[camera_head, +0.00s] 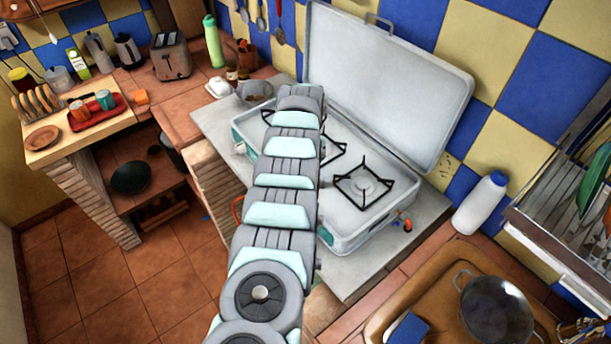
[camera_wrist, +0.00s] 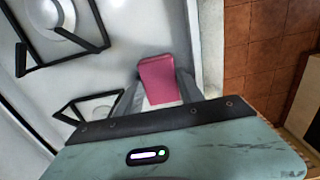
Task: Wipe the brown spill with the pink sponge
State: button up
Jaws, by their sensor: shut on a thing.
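The pink sponge (camera_wrist: 158,78) is in the wrist view, held between the two fingers of my gripper (camera_wrist: 160,88). My gripper is shut on it, above the white stove surface near the stove's edge. I cannot tell whether the sponge touches the surface. In the head view my arm reaches over the camping stove (camera_head: 345,240), and its own links hide the gripper and sponge. I cannot make out a brown spill on the stove or counter. Some brown specks show on a yellow wall tile (camera_head: 447,168) by the stove lid; I cannot tell what they are.
Burner grates (camera_head: 363,184) stand up from the stove, and its raised lid (camera_head: 390,80) stands behind. A pot (camera_head: 256,93) is at its far left. A white bottle (camera_head: 481,204) and a pan (camera_head: 495,308) are at the right. The tiled floor lies beyond the counter edge.

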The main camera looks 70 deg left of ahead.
jog(key=shift+d+r+p, duration=0.1)
jog(key=shift+p, duration=0.25)
jog(key=shift+w+d+p, duration=0.2)
jog(key=shift+d+p, duration=0.7)
jog(key=shift+p, duration=1.8)
jog(key=shift+w+d+p, duration=0.15)
jog(key=shift+d+p, duration=0.45)
jog(key=shift+p, duration=0.55)
jog(key=shift+w+d+p, duration=0.15)
jog(key=shift+d+p, duration=0.4)
jog(key=shift+p, duration=0.6)
jog(key=shift+w+d+p, duration=0.1)
jog(key=shift+d+p, duration=0.25)
jog(key=shift+p, duration=0.15)
jog(key=shift+w+d+f+p, duration=0.1)
jog(key=shift+d+f+p, duration=0.1)
jog(key=shift+d+p, duration=0.35)
jog(key=shift+a+f+b, duration=0.15)
jog(key=shift+a+b, duration=0.1)
jog(key=shift+b, duration=0.1)
jog(key=shift+a, duration=0.1)
jog(key=shift+c, duration=0.5)
jog(key=shift+a+b, duration=0.2)
jog(key=shift+b, duration=0.35)
jog(key=shift+s+a+b, duration=0.2)
jog(key=shift+a+b, duration=0.45)
jog(key=shift+b, duration=0.75)
jog(key=shift+s+a+b, duration=0.2)
jog(key=shift+a+b, duration=0.4)
jog(key=shift+b, duration=0.8)
